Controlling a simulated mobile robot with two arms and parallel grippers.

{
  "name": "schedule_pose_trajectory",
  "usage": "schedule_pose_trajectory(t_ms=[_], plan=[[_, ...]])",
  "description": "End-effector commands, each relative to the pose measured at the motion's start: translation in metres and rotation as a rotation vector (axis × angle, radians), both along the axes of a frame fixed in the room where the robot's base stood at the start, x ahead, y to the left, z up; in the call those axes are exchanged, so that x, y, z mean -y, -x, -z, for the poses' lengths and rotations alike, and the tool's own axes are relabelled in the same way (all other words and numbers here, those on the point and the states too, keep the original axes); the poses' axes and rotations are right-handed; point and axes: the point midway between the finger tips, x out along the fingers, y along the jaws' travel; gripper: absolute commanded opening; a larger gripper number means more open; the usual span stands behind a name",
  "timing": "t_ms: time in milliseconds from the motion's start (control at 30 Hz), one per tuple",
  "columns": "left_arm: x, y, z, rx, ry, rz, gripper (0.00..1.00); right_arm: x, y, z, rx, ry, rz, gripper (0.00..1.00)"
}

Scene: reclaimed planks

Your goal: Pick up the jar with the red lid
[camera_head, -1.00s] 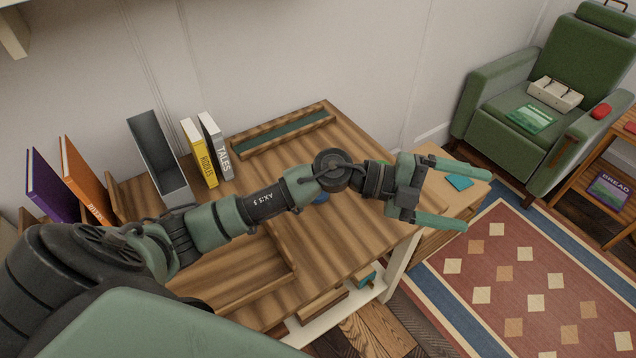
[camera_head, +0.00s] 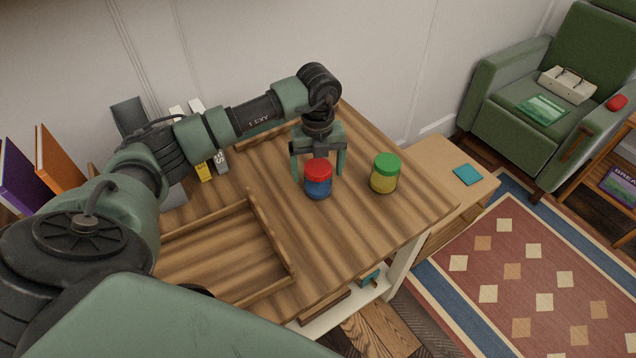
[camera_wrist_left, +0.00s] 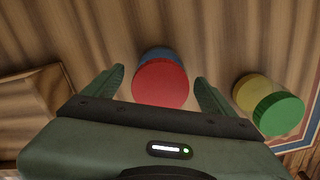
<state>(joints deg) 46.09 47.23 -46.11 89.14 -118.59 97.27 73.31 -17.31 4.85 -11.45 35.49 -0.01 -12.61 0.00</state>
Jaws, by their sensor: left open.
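The jar with the red lid (camera_head: 318,179) has a blue body and stands upright on the wooden desk top. My left gripper (camera_head: 318,172) is open and points down over it, with one finger to each side of the lid in the head view. In the left wrist view the red lid (camera_wrist_left: 160,84) shows between the two open fingers, with clear gaps on both sides. Whether the fingertips reach down beside the jar is hard to tell. My right gripper is not in view.
A yellow jar with a green lid (camera_head: 385,173) stands close by on the right. A shallow wooden tray (camera_head: 262,228) lies at the left front of the desk. The desk's right front is clear.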

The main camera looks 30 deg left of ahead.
Motion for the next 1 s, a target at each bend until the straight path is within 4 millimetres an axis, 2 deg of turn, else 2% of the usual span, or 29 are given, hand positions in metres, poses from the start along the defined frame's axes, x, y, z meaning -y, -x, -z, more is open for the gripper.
schedule_pose_trajectory(t_ms=[100,233,533,700,800,1000], plan=[[0.001,0.002,0.018,-0.005,0.002,0.000,0.86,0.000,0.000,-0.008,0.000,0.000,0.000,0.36],[0.001,0.001,0.035,-0.004,0.002,0.001,0.86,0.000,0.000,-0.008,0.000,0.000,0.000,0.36],[0.001,0.000,0.041,0.000,0.001,0.001,0.86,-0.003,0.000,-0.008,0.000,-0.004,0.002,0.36],[0.001,0.001,0.041,0.000,0.001,0.001,0.39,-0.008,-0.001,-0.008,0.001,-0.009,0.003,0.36],[0.001,0.000,0.040,0.001,0.002,0.001,0.15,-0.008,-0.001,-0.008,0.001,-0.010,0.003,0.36],[0.001,0.000,0.040,0.001,0.002,0.001,0.15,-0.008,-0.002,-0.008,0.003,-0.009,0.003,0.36]])
